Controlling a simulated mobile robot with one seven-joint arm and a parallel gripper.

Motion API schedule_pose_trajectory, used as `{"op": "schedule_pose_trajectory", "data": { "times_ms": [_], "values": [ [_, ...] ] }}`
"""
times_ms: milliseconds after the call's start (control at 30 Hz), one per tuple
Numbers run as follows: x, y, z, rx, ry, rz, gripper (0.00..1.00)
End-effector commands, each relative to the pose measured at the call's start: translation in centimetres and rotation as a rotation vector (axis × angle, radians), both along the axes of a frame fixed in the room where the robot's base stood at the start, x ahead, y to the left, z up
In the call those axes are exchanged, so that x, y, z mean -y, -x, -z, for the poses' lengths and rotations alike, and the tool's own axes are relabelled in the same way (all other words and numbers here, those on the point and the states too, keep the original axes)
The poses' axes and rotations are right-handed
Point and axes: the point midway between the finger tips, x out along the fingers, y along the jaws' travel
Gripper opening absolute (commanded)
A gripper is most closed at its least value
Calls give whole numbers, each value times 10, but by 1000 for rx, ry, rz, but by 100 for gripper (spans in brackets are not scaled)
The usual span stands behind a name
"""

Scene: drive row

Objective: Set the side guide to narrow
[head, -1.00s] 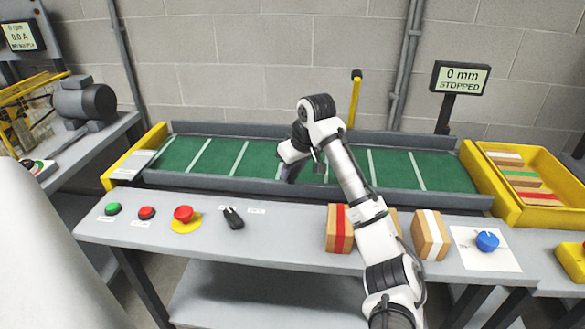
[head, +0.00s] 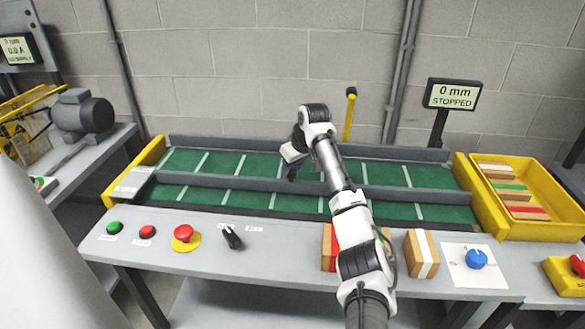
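The side guide (head: 400,193) is a long grey bar lying lengthwise over the green conveyor belt (head: 390,174). It sits partway across the belt, with green showing on both its near and far sides. The far rail (head: 230,143) runs along the back edge. My gripper (head: 290,174) points down at the guide, near the middle of its length. Its dark fingers are small and partly hidden by my wrist, so I cannot tell whether they grip the bar or only touch it.
A screen (head: 452,95) reads "0 mm STOPPED". The front bench holds a green button (head: 114,227), red buttons, a black selector (head: 232,238), boxes (head: 421,254) and a blue knob (head: 477,258). A yellow bin (head: 545,222) stands at right. A yellow post (head: 349,118) rises behind the belt.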

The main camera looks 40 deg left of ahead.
Motion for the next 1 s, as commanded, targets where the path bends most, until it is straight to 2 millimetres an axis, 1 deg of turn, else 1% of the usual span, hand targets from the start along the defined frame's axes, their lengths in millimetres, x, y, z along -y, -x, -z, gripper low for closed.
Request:
{"op": "schedule_pose_trajectory", "data": {
  "times_ms": [33,100,367,467,567,667,900,1000],
  "values": [
    [0,0,0,-1,1,0,48],
    [0,1,1,-2,2,-1,54],
    [0,2,1,-6,4,-2,54],
    [2,2,-3,-5,4,-3,54],
    [7,3,-16,-4,2,-2,54],
    [15,5,-35,-3,1,-2,54],
    [36,10,-86,-2,1,-3,54],
    [43,12,-103,-2,2,-2,54]
  ]
}}
